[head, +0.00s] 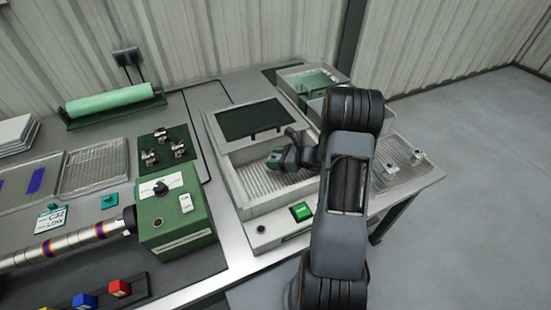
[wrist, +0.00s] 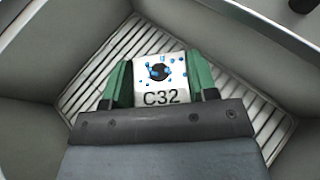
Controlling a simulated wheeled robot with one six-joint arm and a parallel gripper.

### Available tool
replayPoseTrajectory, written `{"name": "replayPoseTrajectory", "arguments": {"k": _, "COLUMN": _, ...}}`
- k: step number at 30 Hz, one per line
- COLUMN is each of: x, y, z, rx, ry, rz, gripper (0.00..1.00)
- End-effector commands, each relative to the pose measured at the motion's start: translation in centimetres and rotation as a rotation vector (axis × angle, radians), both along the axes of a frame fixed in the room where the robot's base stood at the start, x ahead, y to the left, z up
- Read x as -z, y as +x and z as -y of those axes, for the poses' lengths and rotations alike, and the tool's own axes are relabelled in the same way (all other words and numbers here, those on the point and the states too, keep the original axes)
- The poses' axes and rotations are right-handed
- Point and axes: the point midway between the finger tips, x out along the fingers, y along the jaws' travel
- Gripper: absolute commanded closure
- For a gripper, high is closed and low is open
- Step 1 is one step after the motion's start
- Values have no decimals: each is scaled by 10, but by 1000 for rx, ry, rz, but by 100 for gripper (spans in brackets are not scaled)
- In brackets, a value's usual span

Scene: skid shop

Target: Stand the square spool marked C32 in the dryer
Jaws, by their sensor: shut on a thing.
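The square spool marked C32 (wrist: 158,97) is white with a round dark hole and blue drops on its face. My gripper (wrist: 159,82) is shut on it, a green fingertip on each side. The dryer (head: 237,193) is a grey open box with a ribbed floor, its dark-windowed lid (head: 252,118) raised at the back. In the head view my gripper (head: 284,157) reaches into the dryer from the right; the spool cannot be made out there. The dryer's slatted floor (wrist: 110,62) lies below the spool in the wrist view. Whether the spool touches it, I cannot tell.
A green control box (head: 172,212) with a dial stands left of the dryer. A tray (head: 398,180) with two small metal pieces lies to its right. A green mat (head: 150,175) holds several metal pieces. The dryer's walls (wrist: 55,45) stand close around my gripper.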

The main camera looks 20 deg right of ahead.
Motion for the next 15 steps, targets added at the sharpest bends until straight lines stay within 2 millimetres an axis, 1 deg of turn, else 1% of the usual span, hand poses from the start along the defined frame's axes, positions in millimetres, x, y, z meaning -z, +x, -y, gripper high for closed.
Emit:
{"name": "replayPoseTrajectory", "arguments": {"k": 5, "x": 0, "y": 0, "z": 0, "rx": 0, "ry": 1, "rz": 1, "gripper": 76}}
{"name": "replayPoseTrajectory", "arguments": {"k": 15, "x": 11, "y": 0, "z": 0, "rx": 0, "ry": 1, "rz": 1, "gripper": 76}}
